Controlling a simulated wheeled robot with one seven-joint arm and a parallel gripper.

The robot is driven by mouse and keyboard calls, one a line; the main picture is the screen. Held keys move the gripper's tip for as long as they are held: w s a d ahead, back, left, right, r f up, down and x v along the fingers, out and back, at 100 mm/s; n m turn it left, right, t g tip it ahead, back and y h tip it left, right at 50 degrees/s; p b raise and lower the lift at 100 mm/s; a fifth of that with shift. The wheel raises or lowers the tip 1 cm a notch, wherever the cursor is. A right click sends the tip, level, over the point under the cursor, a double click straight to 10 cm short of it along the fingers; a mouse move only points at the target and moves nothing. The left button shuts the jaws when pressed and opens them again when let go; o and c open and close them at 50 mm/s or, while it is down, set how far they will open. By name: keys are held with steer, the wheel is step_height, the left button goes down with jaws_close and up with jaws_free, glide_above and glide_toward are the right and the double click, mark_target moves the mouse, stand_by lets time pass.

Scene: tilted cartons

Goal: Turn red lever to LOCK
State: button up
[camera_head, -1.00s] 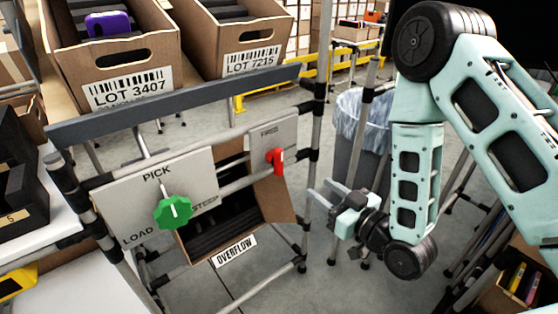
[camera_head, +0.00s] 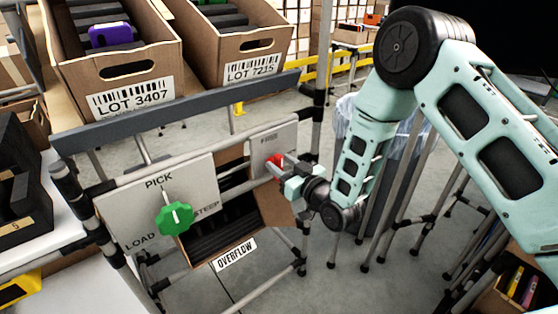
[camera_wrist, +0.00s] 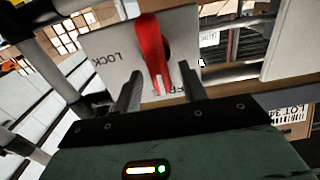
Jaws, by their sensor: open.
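The red lever (camera_head: 275,164) is mounted on a small grey panel (camera_head: 286,137) at the right of the rack. In the wrist view the red lever (camera_wrist: 152,50) hangs between the two open fingers of my gripper (camera_wrist: 160,92). The word LOCK shows on the panel (camera_wrist: 122,66) to the left of the lever, upside down, and a partly hidden word is below the lever. In the head view my gripper (camera_head: 277,169) is at the lever and partly covers it. I cannot tell whether a finger touches it.
An OVERFLOW carton (camera_head: 277,207) is tilted below. Cartons LOT 3407 (camera_head: 150,72) and LOT 7215 (camera_head: 261,48) stand above. Rack tubes run close to my gripper.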

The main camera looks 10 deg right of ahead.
steer(key=shift+x, duration=0.85)
jaws_close()
